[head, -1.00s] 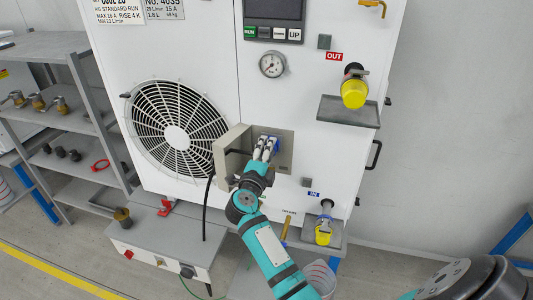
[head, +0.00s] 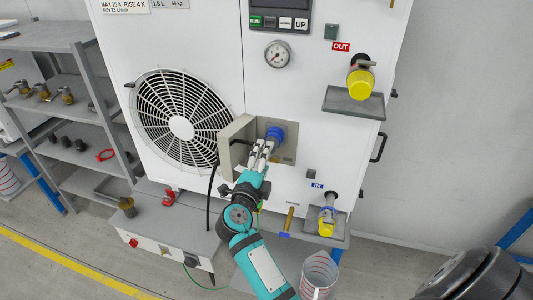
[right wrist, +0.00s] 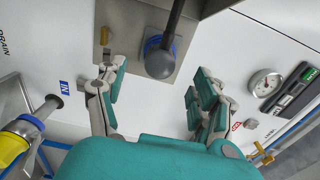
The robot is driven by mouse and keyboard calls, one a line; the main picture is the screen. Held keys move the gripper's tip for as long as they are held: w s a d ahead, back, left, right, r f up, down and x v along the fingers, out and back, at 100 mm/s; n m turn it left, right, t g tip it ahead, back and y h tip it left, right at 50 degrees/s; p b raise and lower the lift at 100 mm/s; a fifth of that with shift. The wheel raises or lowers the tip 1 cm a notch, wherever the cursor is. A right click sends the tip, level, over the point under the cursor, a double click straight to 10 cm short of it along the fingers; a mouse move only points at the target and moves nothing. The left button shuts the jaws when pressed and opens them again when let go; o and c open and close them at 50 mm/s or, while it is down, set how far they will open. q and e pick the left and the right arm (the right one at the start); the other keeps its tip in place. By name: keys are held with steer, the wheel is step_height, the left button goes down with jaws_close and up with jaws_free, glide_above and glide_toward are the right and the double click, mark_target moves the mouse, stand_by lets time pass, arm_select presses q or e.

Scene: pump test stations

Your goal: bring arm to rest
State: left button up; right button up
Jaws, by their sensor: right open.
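My right gripper (head: 262,150) is open and empty in front of the recessed box on the white test station (head: 215,45). In the right wrist view its fingers (right wrist: 155,100) are spread wide. A blue round fitting (head: 275,133) with a dark rod ending in a rounded knob (right wrist: 160,62) shows between and beyond them, apart from the fingers. In the head view the fingers overlap the recess's lower part, so the exact gap cannot be told there. My left gripper is not in view.
The recess has an open beige door (head: 237,140) to its left, close to my gripper. A yellow-capped OUT port (head: 360,82) and an IN port (head: 327,222) stand to the right, each above a tray. A clear measuring cup (head: 318,275) stands near my forearm.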

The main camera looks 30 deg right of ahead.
stand_by(0.5)
steer(key=a+f+n+t+y, duration=0.3)
steer(key=a+f+n+y, duration=0.1)
steer(key=f+n, duration=0.4)
steer(key=a+f+n+t+y, duration=0.2)
steer(key=a+f+n+y, duration=0.4)
steer(key=f, duration=0.5)
steer(key=s+a+f+n+g+y, duration=0.15)
steer(key=s+f+n, duration=0.25)
steer(key=f, duration=0.4)
steer(key=s+a+f+n+g+y, duration=0.15)
steer(key=s+f+n, duration=0.25)
steer(key=f, duration=0.4)
steer(key=s+a+f+n+g+y, duration=0.2)
steer(key=s+f+n+g, duration=0.1)
steer(key=s+f, duration=0.65)
steer(key=s+d+f+n+g, duration=0.1)
steer(key=s+f, duration=0.4)
steer(key=s, duration=0.5)
steer(key=s+d+f+n+g, duration=0.2)
steer(key=s+d+f+g, duration=0.1)
steer(key=s, duration=0.8)
steer(key=s+d+f+n+g+h, duration=0.1)
steer(key=s+f+g, duration=0.4)
steer(key=s, duration=0.5)
steer(key=shift+s+d+f+n+g, duration=0.25)
steer(key=shift+d+f+n, duration=0.2)
steer(key=shift+f+n, duration=0.35)
steer(key=shift+w, duration=0.15)
